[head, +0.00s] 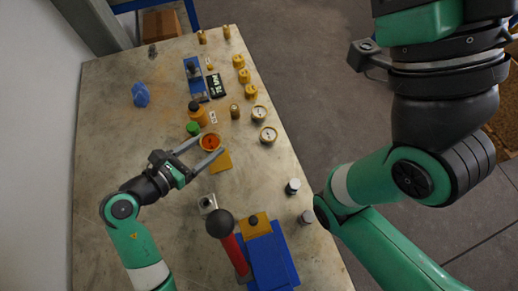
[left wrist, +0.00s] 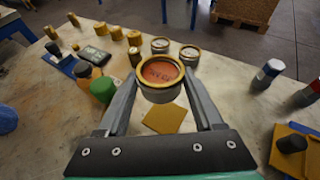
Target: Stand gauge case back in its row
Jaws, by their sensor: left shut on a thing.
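The gauge case (head: 210,142) is a round grey cup with a yellow rim and an orange-red face. My left gripper (head: 209,147) is shut on it, with one finger on each side. In the left wrist view the case (left wrist: 161,72) sits between the fingertips, face up and roughly level. A flat yellow square (head: 221,162) lies on the table just beside it. Two similar round cases with white faces stand farther right, one nearer (head: 268,134) and one behind (head: 259,112). My right gripper is outside the views.
An orange bottle (head: 198,116) and a green cap (head: 193,128) stand close behind the held case. Yellow cylinders (head: 244,76) line the table's right edge. A blue block (head: 140,94) lies left. A red-handled lever with a black ball (head: 219,223) stands in front.

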